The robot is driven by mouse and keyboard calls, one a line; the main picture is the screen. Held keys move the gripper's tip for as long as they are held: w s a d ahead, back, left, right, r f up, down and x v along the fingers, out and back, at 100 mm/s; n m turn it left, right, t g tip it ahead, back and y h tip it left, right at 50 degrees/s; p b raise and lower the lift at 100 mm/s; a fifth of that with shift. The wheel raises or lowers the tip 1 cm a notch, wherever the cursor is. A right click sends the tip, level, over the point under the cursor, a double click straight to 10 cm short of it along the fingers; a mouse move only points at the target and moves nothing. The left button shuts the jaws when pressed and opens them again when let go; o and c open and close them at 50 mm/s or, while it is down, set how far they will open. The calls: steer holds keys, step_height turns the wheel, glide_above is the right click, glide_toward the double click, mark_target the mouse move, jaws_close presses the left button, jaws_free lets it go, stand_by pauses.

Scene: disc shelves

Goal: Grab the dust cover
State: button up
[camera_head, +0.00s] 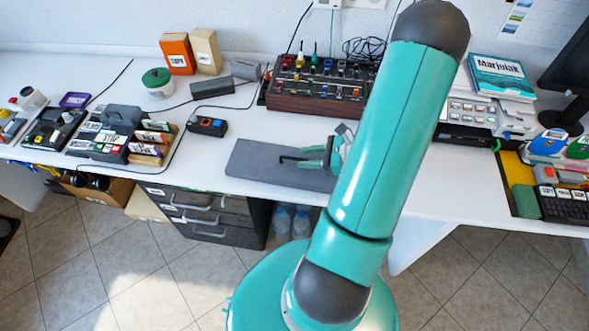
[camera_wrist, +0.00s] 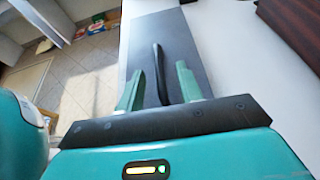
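The dust cover (camera_head: 252,165) seems to be the flat dark grey panel lying on the white desk, with a black bar handle (camera_head: 287,158) on it. In the wrist view the panel (camera_wrist: 185,32) stretches away ahead, and its handle (camera_wrist: 157,58) runs lengthwise between my fingers. My gripper (camera_head: 303,157) is over the panel's right part, its fingers pointing left in the head view. In the wrist view my gripper (camera_wrist: 159,69) is open, with a visible gap on each side of the handle. My arm hides the panel's right end.
A wooden-framed control box (camera_head: 315,92) with knobs stands behind the panel. A small dark box (camera_head: 206,126) with a cable is to its left. Card trays (camera_head: 110,135) are further left. Bare desk lies around the panel, whose near side is close to the front edge.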

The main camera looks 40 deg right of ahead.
mark_target(301, 159)
steer(key=x, duration=0.4)
steer(key=shift+a+f, duration=0.15)
steer(key=shift+f, duration=0.1)
jaws_close()
steer(key=shift+w+r, duration=0.1)
steer(key=shift+r, duration=0.05)
